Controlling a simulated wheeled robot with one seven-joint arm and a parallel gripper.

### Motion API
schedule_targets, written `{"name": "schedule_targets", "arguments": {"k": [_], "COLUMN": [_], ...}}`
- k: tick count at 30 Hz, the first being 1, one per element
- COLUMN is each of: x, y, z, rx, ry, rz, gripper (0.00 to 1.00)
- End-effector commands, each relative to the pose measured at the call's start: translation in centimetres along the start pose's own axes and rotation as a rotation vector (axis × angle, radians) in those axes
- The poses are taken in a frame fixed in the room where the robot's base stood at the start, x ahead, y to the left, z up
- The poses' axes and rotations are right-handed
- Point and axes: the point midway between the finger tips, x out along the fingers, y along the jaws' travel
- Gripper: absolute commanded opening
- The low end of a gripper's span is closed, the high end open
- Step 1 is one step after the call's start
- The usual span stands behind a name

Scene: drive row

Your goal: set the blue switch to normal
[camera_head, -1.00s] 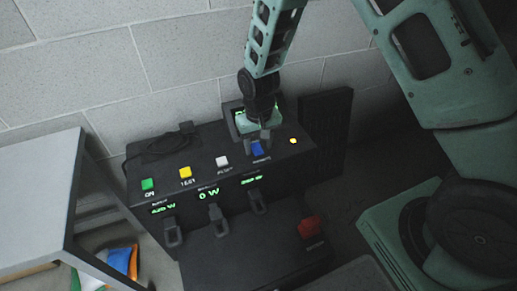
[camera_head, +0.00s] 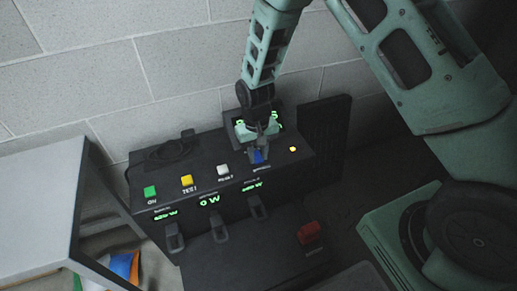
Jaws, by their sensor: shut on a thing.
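The blue switch (camera_head: 258,156) sits on the top of the black console (camera_head: 190,163), at the right end of its row of buttons. My gripper (camera_head: 258,146) reaches down from above and is shut on the blue switch. The fingers cover part of the switch, and its label below is too small to read, so I cannot tell its setting.
Left of the switch are a green button (camera_head: 151,192), a yellow button (camera_head: 187,181) and a white button (camera_head: 223,170). A small yellow light (camera_head: 293,149) is to the right. Grey levers hang on the front below green displays. A red switch (camera_head: 309,232) stands lower right. A grey table (camera_head: 40,205) is at left.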

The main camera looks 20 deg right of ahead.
Motion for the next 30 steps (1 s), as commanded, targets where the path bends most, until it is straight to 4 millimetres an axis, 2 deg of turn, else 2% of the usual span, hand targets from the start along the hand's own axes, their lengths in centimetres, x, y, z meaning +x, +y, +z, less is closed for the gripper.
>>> {"name": "schedule_targets", "arguments": {"k": [1,9,20,21,23,24,30], "x": [-0.73,-0.45,-0.23,-0.23,-0.23,-0.23,-0.23], "y": [0.06,0.03,0.04,0.04,0.03,0.03,0.02], "z": [-0.14,-0.60,-0.66,-0.66,-0.65,-0.65,-0.63], "rx": [0.001,0.000,0.000,0.000,0.000,0.000,0.000], "ry": [-0.030,-0.178,-0.198,-0.198,-0.198,-0.198,-0.198], "rz": [0.000,-0.001,-0.001,-0.001,-0.001,-0.001,-0.001], "gripper": [0.04,0.04,0.04,0.30,0.47,0.49,0.49]}}
